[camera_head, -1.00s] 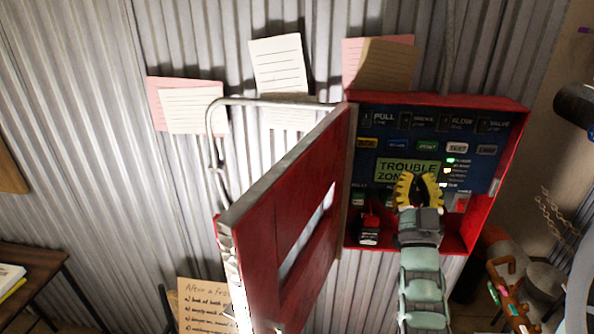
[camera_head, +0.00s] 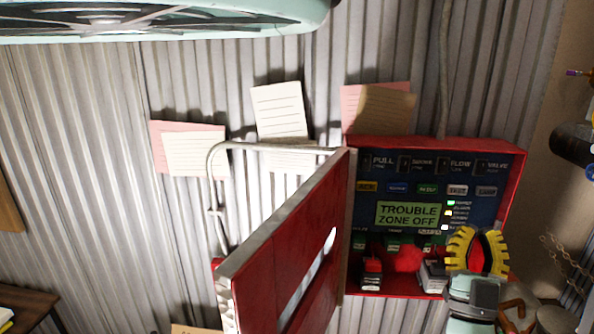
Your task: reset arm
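My gripper (camera_head: 477,250), with yellow ribbed fingers, is at the lower right, in front of the lower right corner of the red alarm panel (camera_head: 515,185). Its fingers bow apart with a gap between them, but their tips come close together at the top. I see nothing held in it. My pale green arm link and the grey gripper body run down to the bottom edge. The panel's screen (camera_head: 407,214) reads "TROUBLE ZONE OFF". Two small switch-like parts, a red and black one (camera_head: 371,273) and a whitish one (camera_head: 432,274), sit at the panel's bottom.
The panel's red door (camera_head: 285,235) stands open to the left. Paper notes (camera_head: 280,110) hang on the corrugated wall (camera_head: 100,150). A dark cylinder (camera_head: 572,145) is at the right edge. A table corner (camera_head: 30,305) shows at the lower left.

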